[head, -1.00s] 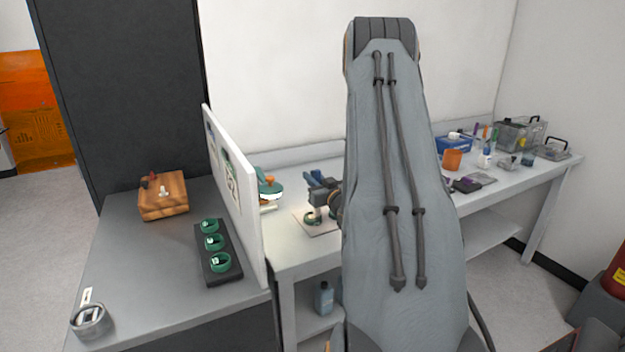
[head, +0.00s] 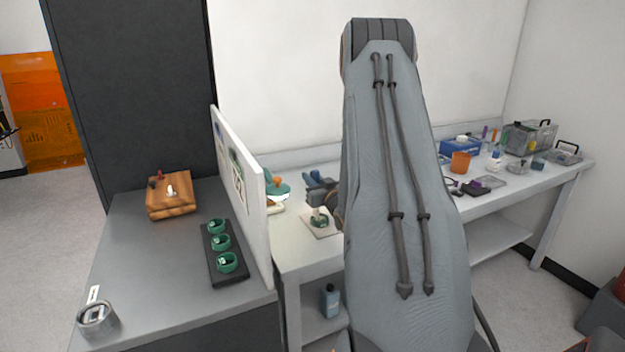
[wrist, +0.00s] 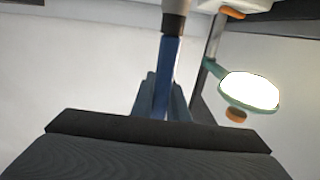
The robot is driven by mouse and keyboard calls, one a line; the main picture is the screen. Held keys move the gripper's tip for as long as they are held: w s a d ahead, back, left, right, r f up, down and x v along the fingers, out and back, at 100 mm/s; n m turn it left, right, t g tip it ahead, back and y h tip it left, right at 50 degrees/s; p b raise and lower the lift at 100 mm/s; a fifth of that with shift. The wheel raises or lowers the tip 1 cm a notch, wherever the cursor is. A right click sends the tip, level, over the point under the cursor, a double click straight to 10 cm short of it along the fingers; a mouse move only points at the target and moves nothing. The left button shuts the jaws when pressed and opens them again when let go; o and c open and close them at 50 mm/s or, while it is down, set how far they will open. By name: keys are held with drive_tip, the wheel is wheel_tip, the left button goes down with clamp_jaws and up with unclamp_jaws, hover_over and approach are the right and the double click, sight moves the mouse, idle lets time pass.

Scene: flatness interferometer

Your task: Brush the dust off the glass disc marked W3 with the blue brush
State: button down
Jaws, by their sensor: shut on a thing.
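My gripper (head: 318,184) is over the far bench, partly hidden by my own arm in the head view. In the wrist view it is shut on the blue brush (wrist: 169,75), whose handle runs up between the fingers to a dark and pale end. I cannot tell whether the bristles touch the glass. The disc's mark is too small to read, and I cannot make out dust.
A white upright panel (head: 241,190) stands left of the mat. A dark rack (head: 226,267) with three green-rimmed discs, a wooden block (head: 170,196) and a grey ring (head: 97,318) are on the near bench. A round lamp (head: 277,188) stands behind the panel. An orange cup (head: 460,162) is farther right.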

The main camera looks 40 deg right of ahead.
drive_tip(key=shift+f+b, duration=0.35)
drive_tip(key=shift+f, duration=0.15)
idle(0.5)
drive_tip(key=shift+s+d, duration=0.5)
drive_tip(key=shift+s, duration=0.2)
idle(0.3)
drive_tip(key=shift+s+d+f, duration=0.1)
drive_tip(key=shift+s, duration=0.1)
drive_tip(key=shift+s+d, duration=0.15)
drive_tip(key=shift+s, duration=0.1)
drive_tip(key=shift+r, duration=0.2)
drive_tip(key=shift+r+p, duration=0.4)
drive_tip(key=shift+w, duration=0.1)
idle(0.3)
